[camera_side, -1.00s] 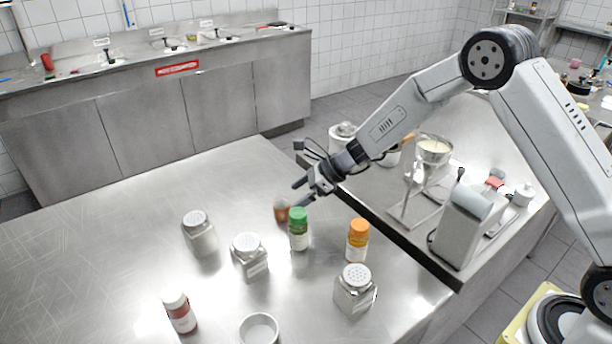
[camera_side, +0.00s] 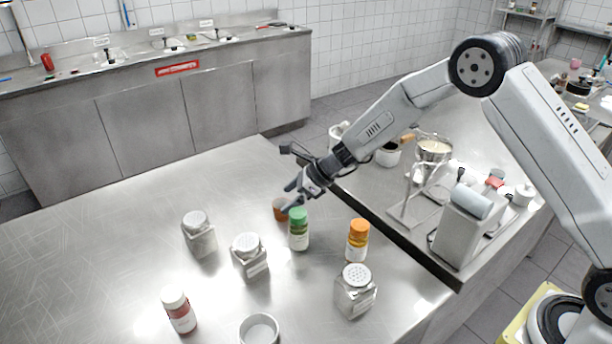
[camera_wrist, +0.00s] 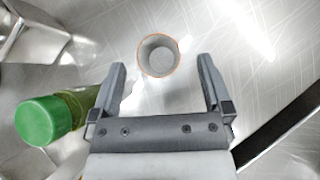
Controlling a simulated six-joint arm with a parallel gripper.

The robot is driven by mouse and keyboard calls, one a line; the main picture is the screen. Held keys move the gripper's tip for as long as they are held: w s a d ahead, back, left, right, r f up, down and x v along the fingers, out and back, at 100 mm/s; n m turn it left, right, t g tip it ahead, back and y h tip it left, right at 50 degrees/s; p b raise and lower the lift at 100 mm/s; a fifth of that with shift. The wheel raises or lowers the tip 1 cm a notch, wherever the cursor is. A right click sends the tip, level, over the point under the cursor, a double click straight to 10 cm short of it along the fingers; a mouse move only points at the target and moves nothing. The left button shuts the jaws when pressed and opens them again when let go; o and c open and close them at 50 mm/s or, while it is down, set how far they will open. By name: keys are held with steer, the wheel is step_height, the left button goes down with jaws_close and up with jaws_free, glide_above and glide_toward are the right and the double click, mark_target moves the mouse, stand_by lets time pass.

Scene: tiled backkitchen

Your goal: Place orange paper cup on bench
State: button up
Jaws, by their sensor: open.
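The orange paper cup (camera_side: 280,209) stands on the steel bench (camera_side: 120,240), just behind the green-capped jar. In the wrist view the cup (camera_wrist: 159,56) shows from above as a round rim with a grey inside, ahead of and roughly between my fingertips. My gripper (camera_side: 294,193) is open and empty, just above and to the right of the cup; its two spread fingers also show in the wrist view (camera_wrist: 162,72). I see no contact between the fingers and the cup.
The green-capped jar (camera_side: 298,230) stands close to the cup and beside my left finger in the wrist view (camera_wrist: 50,118). An orange-capped jar (camera_side: 357,241), several shakers (camera_side: 250,256) and a red-and-white bottle (camera_side: 179,310) stand nearer the front. The bench's left side is clear.

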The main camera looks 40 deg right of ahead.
steer(key=shift+x, duration=2.55)
jaws_close()
steer(key=shift+r, duration=0.1)
step_height(320, 180, up, 10)
